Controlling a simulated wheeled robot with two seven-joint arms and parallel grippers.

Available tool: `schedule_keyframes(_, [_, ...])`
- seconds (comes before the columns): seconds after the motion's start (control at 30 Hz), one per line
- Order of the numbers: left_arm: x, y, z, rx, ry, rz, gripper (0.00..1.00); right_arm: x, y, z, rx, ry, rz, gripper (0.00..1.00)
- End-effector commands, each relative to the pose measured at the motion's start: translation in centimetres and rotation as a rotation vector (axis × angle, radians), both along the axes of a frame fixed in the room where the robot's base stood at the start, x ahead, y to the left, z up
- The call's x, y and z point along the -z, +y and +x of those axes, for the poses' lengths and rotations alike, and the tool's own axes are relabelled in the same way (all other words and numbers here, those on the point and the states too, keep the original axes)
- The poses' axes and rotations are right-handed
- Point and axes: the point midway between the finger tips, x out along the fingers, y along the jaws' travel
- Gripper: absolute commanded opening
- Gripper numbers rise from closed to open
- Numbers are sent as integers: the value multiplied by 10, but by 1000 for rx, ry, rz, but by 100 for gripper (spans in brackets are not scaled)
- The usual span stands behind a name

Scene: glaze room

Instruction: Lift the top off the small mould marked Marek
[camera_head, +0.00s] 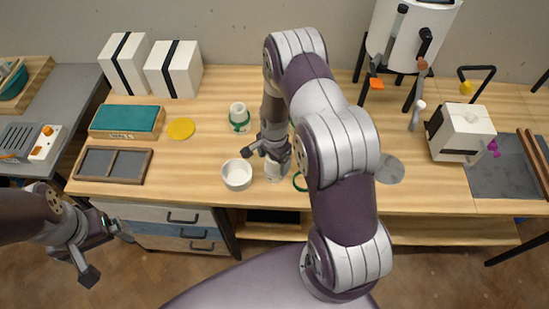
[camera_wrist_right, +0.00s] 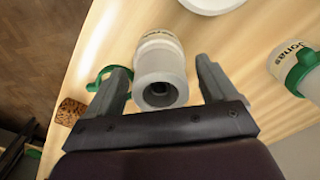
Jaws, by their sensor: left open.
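A small pale mould (camera_wrist_right: 160,75) with a round opening in its top stands between the fingers of my right gripper (camera_wrist_right: 163,88) in the wrist view. The fingers are open, one on each side, with gaps to the mould. Its label is partly seen and I cannot read it. The mould (camera_head: 274,172) also shows under my right gripper (camera_head: 267,150) in the head view. A green band (camera_wrist_right: 104,78) lies off the mould, beside it. A second mould (camera_wrist_right: 288,62), marked Jonas, wears a green band. My left gripper (camera_head: 106,254) is open and empty, away from the table's front.
A white bowl (camera_head: 237,175) stands close left of the mould. A green-banded mould (camera_head: 239,115) stands farther back. A yellow disc (camera_head: 181,128) and a divided tray (camera_head: 114,165) lie left. My right arm hides part of the table.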

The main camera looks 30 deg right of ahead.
Motion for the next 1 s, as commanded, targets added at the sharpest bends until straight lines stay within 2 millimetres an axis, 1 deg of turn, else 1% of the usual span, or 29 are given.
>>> schedule_keyframes(0.03, [0, 0, 0, 0, 0, 0, 100, 0, 0, 0, 0, 0, 0, 68])
schedule_keyframes(0.07, [0, 0, 0, 0, 0, 0, 100, 0, 0, 0, 0, 0, 0, 58])
schedule_keyframes(0.1, [0, 0, 0, 0, 0, 0, 100, 0, 0, 0, 0, 0, 0, 45])
schedule_keyframes(0.13, [0, 0, 0, 0, 0, 0, 100, 0, 0, 0, 0, 0, 0, 35])
schedule_keyframes(0.17, [0, 0, 0, 0, 0, 0, 100, 0, 0, 0, 0, 0, 0, 29])
schedule_keyframes(0.4, [0, 0, 0, 0, 0, 0, 100, -1, 0, 0, 0, -1, 0, 28])
schedule_keyframes(0.5, [2, 0, 0, 0, 0, 0, 100, -5, 0, 1, 0, -3, 0, 28])
schedule_keyframes(0.57, [4, 0, 0, 0, 0, 0, 100, -10, 0, 2, 0, -4, -1, 28])
schedule_keyframes(0.63, [8, 0, 0, 0, 0, 0, 100, -20, 0, 1, 0, -4, -1, 28])
schedule_keyframes(0.73, [14, 0, 0, 0, 0, 0, 100, -39, 0, 2, 0, -7, -1, 28])
schedule_keyframes(0.87, [21, 0, 0, 0, 0, 0, 100, -55, -24, -15, 6, -3, -1, 28])
schedule_keyframes(1.0, [30, 0, 0, 0, 0, 0, 100, -76, -54, -35, 7, -4, -2, 28])
